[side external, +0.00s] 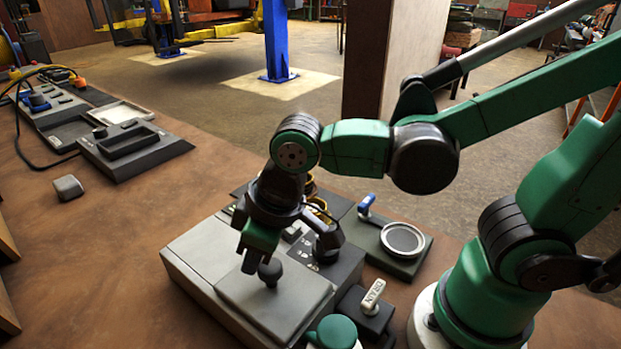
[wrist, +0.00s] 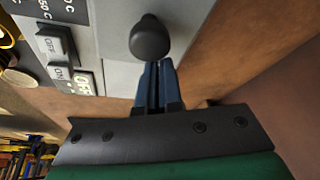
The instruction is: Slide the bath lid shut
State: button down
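The bath unit (side external: 190,254) is a grey box on the brown bench. Its lid (side external: 285,303) is a flat grey plate on top with a dark round knob (side external: 270,272). The knob also shows in the wrist view (wrist: 150,38). My gripper (side external: 250,264) is low over the lid, close beside the knob. In the wrist view my gripper's blue fingers (wrist: 158,72) are together with nothing between them, and their tips point at the knob. I cannot tell whether they touch it. The bath's opening is not visible, and my wrist hides part of the unit.
A panel with an OFF/ON switch (wrist: 55,45) and temperature markings is beside the lid. A tray with a round dish (side external: 402,239) and a white-handled block (side external: 372,298) stand right of the unit.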

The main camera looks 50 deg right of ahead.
aim_at(230, 279)
jog(key=w, duration=0.1)
jog(key=w+a, duration=0.1)
jog(key=w, duration=0.1)
jog(key=shift+w+a+r, duration=0.25)
jog(key=shift+a, duration=0.15)
jog(key=v, duration=1)
jog(key=d+f+m+t+h, duration=0.1)
jog(key=d+f+m+t, duration=0.2)
jog(key=d, duration=0.9)
notch_tip(230, 279, down, 3)
jog(key=shift+w+d+f+m+h, duration=0.25)
jog(key=shift+w+d+m+h, duration=0.15)
jog(key=shift+m, duration=0.8)
